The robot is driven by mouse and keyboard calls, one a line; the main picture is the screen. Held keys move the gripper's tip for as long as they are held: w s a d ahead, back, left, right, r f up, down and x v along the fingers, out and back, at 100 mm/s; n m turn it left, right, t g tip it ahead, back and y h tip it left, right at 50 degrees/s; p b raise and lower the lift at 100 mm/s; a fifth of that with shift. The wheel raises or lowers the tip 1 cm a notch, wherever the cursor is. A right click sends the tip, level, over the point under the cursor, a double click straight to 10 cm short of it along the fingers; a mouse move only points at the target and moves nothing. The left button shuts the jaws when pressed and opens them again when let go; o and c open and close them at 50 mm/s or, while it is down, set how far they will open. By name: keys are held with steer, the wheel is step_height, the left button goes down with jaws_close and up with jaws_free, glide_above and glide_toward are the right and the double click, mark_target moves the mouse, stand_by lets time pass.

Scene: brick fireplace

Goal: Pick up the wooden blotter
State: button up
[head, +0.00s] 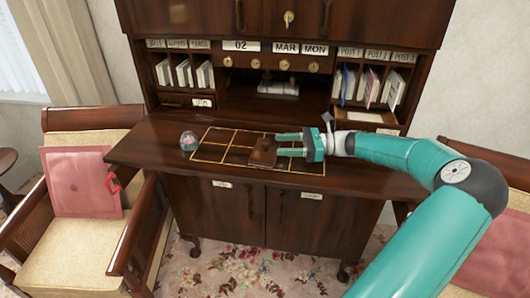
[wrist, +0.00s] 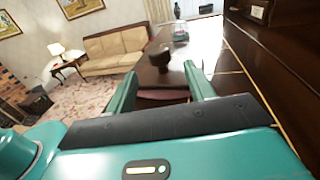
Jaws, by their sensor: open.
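The wooden blotter (head: 262,156), a reddish-brown block with a knob on top, sits on the gold-lined grid of the desk top. My gripper (head: 277,144) is open just to its right, with its fingers pointing left toward it. In the wrist view the blotter (wrist: 158,76) shows between the two fingertips of my gripper (wrist: 160,71), its dark knob rising above them. Nothing is held. I cannot tell whether a finger touches the blotter.
A glass paperweight (head: 188,141) stands on the desk (head: 150,146), left of the grid. Behind are pigeonholes with letters (head: 195,75) and a dark central recess holding a metallic object (head: 278,89). A chair with a pink cushion (head: 82,183) stands at left. The desk's left end is clear.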

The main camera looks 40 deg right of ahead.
mark_target(265, 144)
steer(key=x, duration=0.6)
steer(key=shift+w+a, duration=0.1)
steer(key=shift+w, duration=0.05)
steer(key=c, duration=1.1)
steer(key=shift+c, duration=0.2)
